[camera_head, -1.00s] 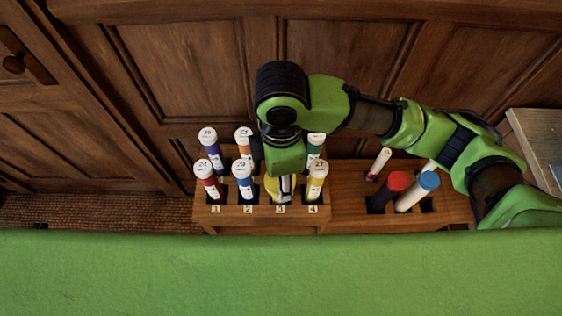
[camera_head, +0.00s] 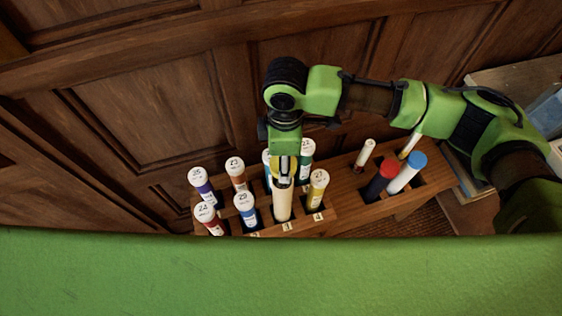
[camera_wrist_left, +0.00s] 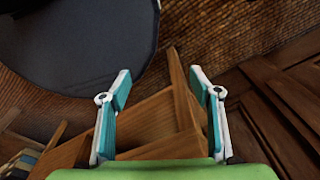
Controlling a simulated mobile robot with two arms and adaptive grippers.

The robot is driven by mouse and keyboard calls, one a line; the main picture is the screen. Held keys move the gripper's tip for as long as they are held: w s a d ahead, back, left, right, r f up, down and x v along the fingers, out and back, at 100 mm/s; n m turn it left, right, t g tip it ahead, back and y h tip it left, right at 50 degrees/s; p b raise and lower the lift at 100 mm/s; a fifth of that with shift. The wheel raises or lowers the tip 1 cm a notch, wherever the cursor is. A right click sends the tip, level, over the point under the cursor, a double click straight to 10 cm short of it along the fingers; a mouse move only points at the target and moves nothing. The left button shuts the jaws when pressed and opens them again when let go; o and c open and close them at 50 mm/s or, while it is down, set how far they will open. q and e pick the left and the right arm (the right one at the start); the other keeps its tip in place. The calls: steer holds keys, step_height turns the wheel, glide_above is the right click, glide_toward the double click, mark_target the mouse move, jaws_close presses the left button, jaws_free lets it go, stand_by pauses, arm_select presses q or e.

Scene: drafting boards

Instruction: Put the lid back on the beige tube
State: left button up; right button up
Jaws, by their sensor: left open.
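My right gripper (camera_head: 284,178) points down at that upper end. Its fingers look close together there, but I cannot tell whether they hold the tube, a lid or nothing. I see no separate loose lid. My left gripper (camera_wrist_left: 160,92) shows only in the left wrist view. It is open, with nothing between its fingers and wooden parts beyond them.
Several white-capped tubes stand around it, such as a blue one (camera_head: 246,212) and a yellow one (camera_head: 316,192). A red-capped tube (camera_head: 381,181) and a blue-capped tube (camera_head: 407,174) stand to the right. A dark rounded object (camera_wrist_left: 80,40) fills the left wrist view's upper left.

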steer(key=shift+s+d+f+b, duration=0.1)
steer(key=shift+f+b, duration=0.45)
steer(key=shift+f, duration=0.1)
step_height(320, 180, down, 3)
steer(key=b, duration=0.3)
steer(key=shift+r, duration=0.1)
steer(key=shift+f+b, duration=0.2)
steer(key=shift+b, duration=0.1)
steer(key=shift+f, duration=0.8)
arm_select(q)
steer(key=f, duration=0.3)
steer(key=s+f, duration=0.1)
steer(key=f, duration=0.1)
steer(key=shift+d+f, duration=0.2)
steer(key=shift+f, duration=0.05)
steer(key=shift+s, duration=0.1)
steer(key=shift+a+r+p, duration=0.1)
steer(key=shift+r+p, duration=0.55)
steer(key=shift+r, duration=0.15)
steer(key=shift+r+p, duration=0.6)
arm_select(e)
steer(key=shift+f, duration=0.15)
